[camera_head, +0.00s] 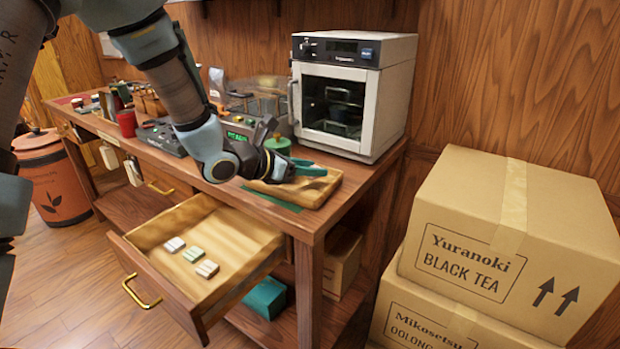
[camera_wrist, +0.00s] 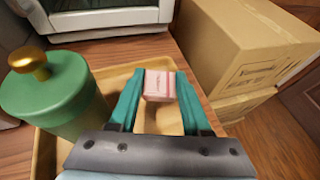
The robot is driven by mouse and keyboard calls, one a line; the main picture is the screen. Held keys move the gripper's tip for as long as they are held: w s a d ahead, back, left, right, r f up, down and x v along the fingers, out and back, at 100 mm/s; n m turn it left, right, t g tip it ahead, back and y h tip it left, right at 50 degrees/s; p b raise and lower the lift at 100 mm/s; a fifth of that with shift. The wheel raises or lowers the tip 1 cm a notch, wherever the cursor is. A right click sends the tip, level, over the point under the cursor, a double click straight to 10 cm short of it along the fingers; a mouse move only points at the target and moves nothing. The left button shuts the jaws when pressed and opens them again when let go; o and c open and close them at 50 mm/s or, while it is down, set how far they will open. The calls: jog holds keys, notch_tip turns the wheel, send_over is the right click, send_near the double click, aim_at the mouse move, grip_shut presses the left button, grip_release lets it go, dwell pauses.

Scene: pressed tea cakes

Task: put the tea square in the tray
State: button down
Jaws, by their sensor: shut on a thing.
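My gripper (camera_wrist: 158,100) has two teal fingers and is shut on a pink, paper-wrapped tea square (camera_wrist: 160,83) at their tips. The wooden tray (camera_wrist: 110,76) lies below the fingers in the wrist view. In the head view the tray (camera_head: 322,189) sits at the right end of the counter, with my gripper (camera_head: 312,170) over it. The tea square is hidden there. I cannot tell how high the tea square is above the tray floor.
A green canister with a gold knob (camera_wrist: 58,95) stands close on the left. A white oven (camera_head: 350,95) is behind the tray. An open drawer (camera_head: 180,235) holds three small wrapped blocks (camera_head: 192,254). Cardboard boxes (camera_head: 500,240) are stacked on the right.

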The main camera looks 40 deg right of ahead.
aim_at(310, 189)
jog(key=shift+f, duration=1.6)
jog(key=shift+f, duration=0.1)
jog(key=c, duration=0.6)
grip_release()
jog(key=b+v, duration=0.1)
jog(key=v, duration=1.1)
jog(key=shift+b, duration=0.3)
jog(key=s+a+f+m+g+y, duration=0.15)
jog(key=a+m+y, duration=0.3)
jog(key=a, duration=0.55)
jog(key=a+f+m+y, duration=0.25)
jog(key=a+m, duration=0.35)
jog(key=a, duration=0.3)
jog(key=w+a+m+t+y, duration=0.1)
jog(key=a+m+y, duration=0.1)
jog(key=a, duration=0.4)
jog(key=w+a+r+m+t+y, duration=0.1)
jog(key=w+a+m+y, duration=0.1)
jog(key=a, duration=0.5)
jog(key=w+a+m+t+y, duration=0.1)
jog(key=a+m+t+y, duration=0.1)
jog(key=a+m, duration=0.2)
jog(key=shift+w+a+r, duration=0.1)
jog(key=shift+w+a, duration=0.1)
jog(key=shift+a, duration=0.4)
jog(key=shift+w+a+r, duration=0.1)
jog(key=shift+w+a, duration=0.1)
jog(key=shift+a, duration=0.45)
